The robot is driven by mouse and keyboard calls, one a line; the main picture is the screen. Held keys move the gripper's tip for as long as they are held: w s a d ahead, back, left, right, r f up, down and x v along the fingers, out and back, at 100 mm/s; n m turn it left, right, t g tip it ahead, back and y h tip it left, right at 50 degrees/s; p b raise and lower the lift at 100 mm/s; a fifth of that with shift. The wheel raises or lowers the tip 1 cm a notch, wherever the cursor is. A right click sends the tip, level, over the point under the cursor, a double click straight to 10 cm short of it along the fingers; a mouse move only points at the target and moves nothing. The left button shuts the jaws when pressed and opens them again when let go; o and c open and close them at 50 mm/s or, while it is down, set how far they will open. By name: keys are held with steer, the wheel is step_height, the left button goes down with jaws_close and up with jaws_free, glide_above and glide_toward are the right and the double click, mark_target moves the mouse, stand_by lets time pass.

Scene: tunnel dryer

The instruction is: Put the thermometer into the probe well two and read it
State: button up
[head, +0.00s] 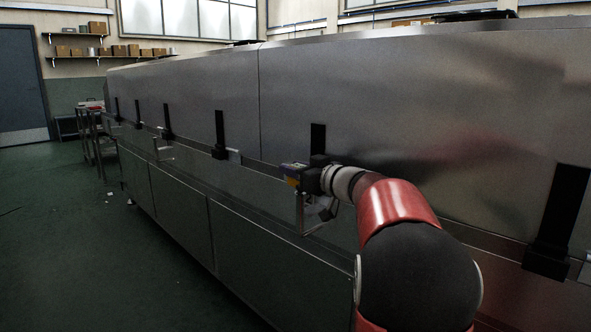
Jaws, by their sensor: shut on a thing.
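My gripper (309,176) is at the side of the long steel dryer (400,110), close to the lower end of a black upright strip (318,138). It is shut on a small dark body with a yellow and purple face, which looks like the thermometer (292,173). The fingertips are small and partly hidden by my wrist. I cannot tell whether the thermometer's probe is in a well, and no reading is legible. No well number can be read.
More black strips with blocks at their feet line the dryer, one near on the right (560,220) and several farther left. A metal bracket (300,215) sticks out below my gripper. A trolley (92,130) stands at the far end.

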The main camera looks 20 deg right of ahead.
steer(key=shift+r+b, duration=0.3)
steer(key=shift+r, duration=0.3)
stand_by(0.5)
steer(key=shift+r, duration=0.1)
steer(key=shift+s+r+p, duration=0.15)
steer(key=shift+r+p, duration=1.25)
steer(key=shift+r, duration=3.4)
steer(key=shift+c, duration=0.4)
